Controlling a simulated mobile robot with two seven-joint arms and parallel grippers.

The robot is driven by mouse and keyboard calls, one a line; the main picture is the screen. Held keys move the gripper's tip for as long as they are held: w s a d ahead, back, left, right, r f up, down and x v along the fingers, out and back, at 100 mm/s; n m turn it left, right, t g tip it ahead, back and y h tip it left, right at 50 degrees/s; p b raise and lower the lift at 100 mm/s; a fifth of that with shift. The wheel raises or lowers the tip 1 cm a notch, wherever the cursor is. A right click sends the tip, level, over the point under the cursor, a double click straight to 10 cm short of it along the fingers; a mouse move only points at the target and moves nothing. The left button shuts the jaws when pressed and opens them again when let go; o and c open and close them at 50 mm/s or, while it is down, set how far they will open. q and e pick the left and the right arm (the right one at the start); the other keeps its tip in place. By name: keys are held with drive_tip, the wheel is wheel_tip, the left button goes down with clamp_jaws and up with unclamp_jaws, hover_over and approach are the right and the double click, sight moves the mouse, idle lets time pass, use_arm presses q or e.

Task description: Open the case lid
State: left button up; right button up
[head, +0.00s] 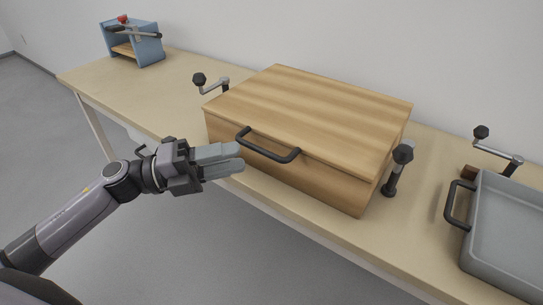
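The wooden case (275,179) stands on the bench with its flat lid (322,108) closed. A black bar handle (268,146) sits at the front edge of the lid, toward its left. My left gripper (240,157) is just left of the handle, with its fingers pointing right toward it. A narrow gap shows between the two grey fingers, and nothing is seen between them. The fingertips are close to the handle's left end in the picture; I cannot tell if they touch. My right gripper is not in view.
A grey tray (507,225) with a black handle stands at the right. Black-knobbed clamps (396,172) stand beside the case and behind the tray. A blue rack (135,48) stands at the far left.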

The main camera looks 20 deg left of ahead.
sight(262, 149)
use_arm(q)
drive_tip(key=x, duration=0.6)
drive_tip(key=shift+w+d+p, duration=0.15)
drive_tip(key=shift+d+p, duration=0.05)
drive_tip(key=shift+p, duration=0.2)
clamp_jaws()
